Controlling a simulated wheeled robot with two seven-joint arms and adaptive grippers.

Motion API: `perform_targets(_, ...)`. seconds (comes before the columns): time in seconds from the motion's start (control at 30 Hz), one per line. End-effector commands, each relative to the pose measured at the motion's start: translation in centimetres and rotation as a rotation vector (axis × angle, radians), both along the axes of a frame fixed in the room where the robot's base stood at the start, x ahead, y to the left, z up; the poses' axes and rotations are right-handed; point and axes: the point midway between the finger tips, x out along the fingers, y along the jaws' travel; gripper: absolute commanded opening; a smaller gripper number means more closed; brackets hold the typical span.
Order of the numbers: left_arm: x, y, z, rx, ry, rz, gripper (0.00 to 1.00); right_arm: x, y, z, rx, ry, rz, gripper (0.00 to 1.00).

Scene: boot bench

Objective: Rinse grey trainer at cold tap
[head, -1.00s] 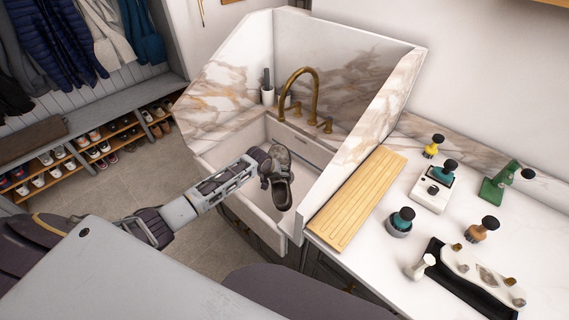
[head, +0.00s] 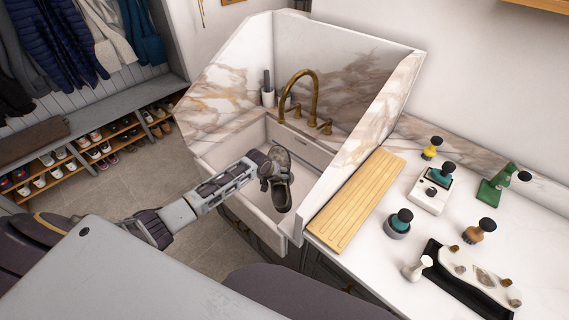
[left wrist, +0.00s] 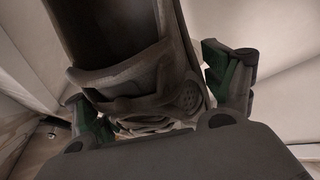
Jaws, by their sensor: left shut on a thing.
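The grey trainer (head: 281,183) is held by my left gripper (head: 268,170) over the white sink (head: 246,158). The shoe hangs tilted, its long axis running up and down in the head view. In the left wrist view the trainer (left wrist: 130,60) fills the middle, with the left gripper's green-padded fingers (left wrist: 160,95) on either side of it. The brass tap (head: 302,90) stands at the back of the sink, apart from the shoe, with a handle on each side. I see no water running. My right gripper is not in view.
Marble splash walls (head: 388,95) enclose the sink on the sides and back. A ribbed wooden board (head: 358,203) lies right of it. The counter beyond holds several brushes and a black tray (head: 462,290). A shoe rack (head: 85,155) stands at the left.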

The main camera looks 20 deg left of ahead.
Motion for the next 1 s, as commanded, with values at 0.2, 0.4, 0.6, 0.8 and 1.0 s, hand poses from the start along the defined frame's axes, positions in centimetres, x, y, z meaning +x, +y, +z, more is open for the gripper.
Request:
perform_targets(0.2,-0.7,-0.1,0.9,0.0,0.0,0.0,0.5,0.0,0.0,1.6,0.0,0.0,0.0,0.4)
perform_targets(0.4,-1.5,-0.2,1.5,0.0,0.0,-0.001,0.5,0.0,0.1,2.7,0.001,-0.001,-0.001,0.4)
perform_targets(0.6,-2.4,-0.3,2.3,0.0,0.0,0.0,0.5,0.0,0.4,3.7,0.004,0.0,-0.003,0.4)
perform_targets(0.8,-3.3,-0.5,2.8,0.0,-0.002,0.0,0.5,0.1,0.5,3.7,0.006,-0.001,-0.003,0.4)
perform_targets(1.0,-4.1,-0.6,3.4,0.001,-0.001,-0.001,0.5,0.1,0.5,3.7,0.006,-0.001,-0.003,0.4)
